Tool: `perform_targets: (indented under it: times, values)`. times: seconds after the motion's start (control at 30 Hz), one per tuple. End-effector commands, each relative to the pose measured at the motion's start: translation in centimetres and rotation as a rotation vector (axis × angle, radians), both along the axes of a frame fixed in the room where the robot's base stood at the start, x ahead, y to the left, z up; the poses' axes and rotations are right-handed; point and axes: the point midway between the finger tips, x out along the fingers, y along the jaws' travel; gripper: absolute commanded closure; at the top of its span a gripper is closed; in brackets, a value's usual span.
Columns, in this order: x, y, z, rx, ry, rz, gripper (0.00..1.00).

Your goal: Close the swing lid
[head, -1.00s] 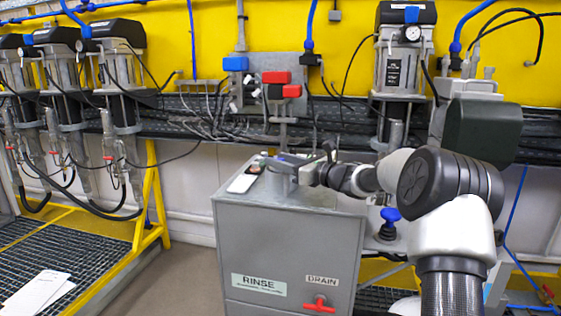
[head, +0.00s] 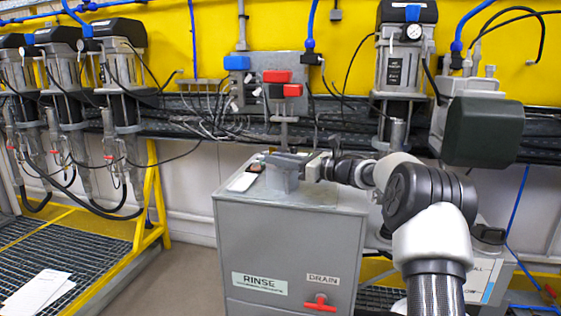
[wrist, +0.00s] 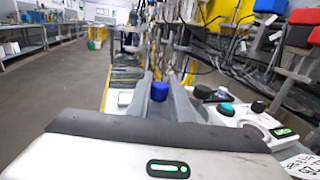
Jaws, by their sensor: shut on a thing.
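My gripper (head: 283,160) is over the top of a grey cabinet (head: 285,245) marked RINSE and DRAIN. Its long grey fingers point left in the head view. In the wrist view a small blue cylinder (wrist: 159,92) fills the gap between the fingers (wrist: 160,80), and they look closed on it. The head view does not show the blue part. I cannot make out a swing lid for sure, and the fingers and arm hide part of the cabinet top.
A white flat item (head: 243,182) lies on the cabinet top at the left. A red drain handle (head: 320,303) sticks out of its front. Drum agitators (head: 120,75) hang along the wall. Grating floor (head: 60,255) is at the left. A white panel with knobs (wrist: 230,112) stands at the right in the wrist view.

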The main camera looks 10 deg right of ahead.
Motion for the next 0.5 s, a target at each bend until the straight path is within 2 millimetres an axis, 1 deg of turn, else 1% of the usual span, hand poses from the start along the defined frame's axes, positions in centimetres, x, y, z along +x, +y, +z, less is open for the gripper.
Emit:
perform_targets:
  times: [0.13,0.37,0.4,0.5]
  values:
    - [-0.08,0.16,0.12,-0.002,0.001,0.031,1.00]
    - [-0.12,0.19,0.10,-0.002,0.001,0.032,1.00]
    - [-0.12,0.19,0.10,-0.002,0.001,0.032,0.76]
    - [-0.12,0.18,0.08,-0.002,0.001,0.031,0.62]
